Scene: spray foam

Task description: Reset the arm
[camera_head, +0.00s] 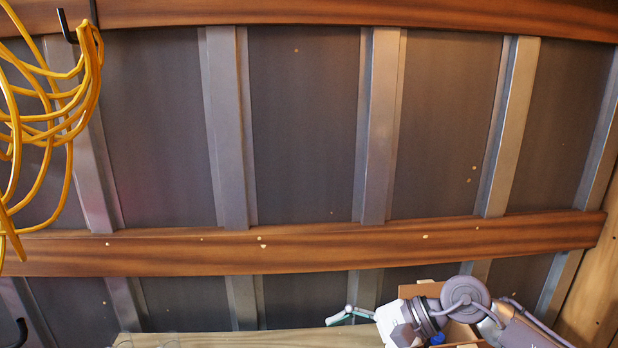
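My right arm (490,312) comes in at the bottom right corner. Its wrist end, with a white block-like part (393,323), hangs over a pale wooden surface (270,339) at the bottom edge. A thin teal and grey piece (348,316) sticks out to the left of the white part; I cannot tell whether it belongs to my gripper or is a separate thing. The fingers of my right gripper cannot be made out clearly. My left arm and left gripper are not in view.
A dark ribbed metal wall (305,125) with wooden beams (330,248) fills the view. A coiled yellow cord (75,115) hangs from a black hook (66,27) at the upper left. A brown box (425,290) stands behind my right arm.

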